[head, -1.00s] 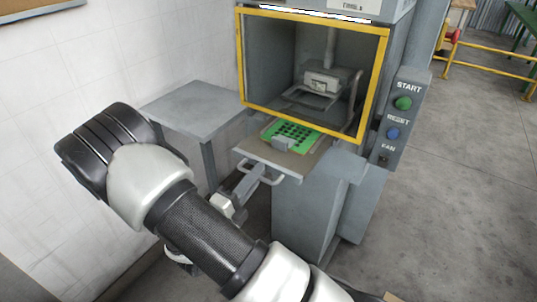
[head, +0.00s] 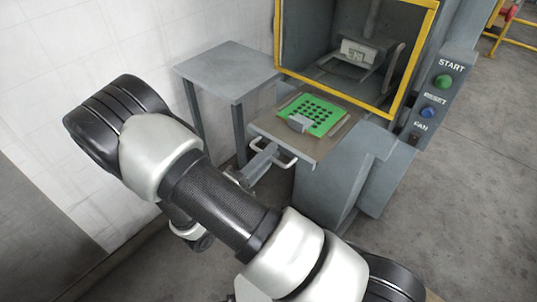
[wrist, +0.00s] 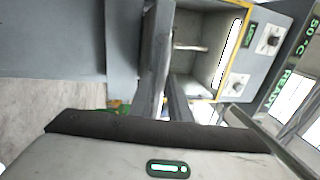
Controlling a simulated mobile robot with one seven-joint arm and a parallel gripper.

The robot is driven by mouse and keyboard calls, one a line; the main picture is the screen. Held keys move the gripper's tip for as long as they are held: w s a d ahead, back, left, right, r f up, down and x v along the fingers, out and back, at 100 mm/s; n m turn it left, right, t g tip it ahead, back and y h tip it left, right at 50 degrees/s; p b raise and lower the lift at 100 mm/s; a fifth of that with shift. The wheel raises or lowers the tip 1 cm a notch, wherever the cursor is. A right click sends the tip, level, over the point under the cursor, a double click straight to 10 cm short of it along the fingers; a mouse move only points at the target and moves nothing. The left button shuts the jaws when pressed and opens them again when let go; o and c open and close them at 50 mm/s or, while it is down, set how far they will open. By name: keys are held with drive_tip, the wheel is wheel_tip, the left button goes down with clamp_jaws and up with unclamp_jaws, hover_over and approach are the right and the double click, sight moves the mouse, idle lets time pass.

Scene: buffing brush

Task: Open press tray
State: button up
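My arm hides part of the gripper. In the wrist view the two grey fingers (wrist: 168,83) stand close together, and the grip itself is not clear. A bit of green shows beside them.
The press has a yellow-framed opening (head: 343,95) above the tray. START, RESET and FAN buttons (head: 428,112) are on its right side. A grey side table (head: 228,70) stands left of the tray by the white wall. Open concrete floor lies to the right.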

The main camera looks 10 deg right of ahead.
drive_tip(key=shift+o, duration=0.9)
drive_tip(key=v, duration=1.7)
drive_tip(key=shift+s+a, duration=0.15)
drive_tip(key=shift+s, duration=0.05)
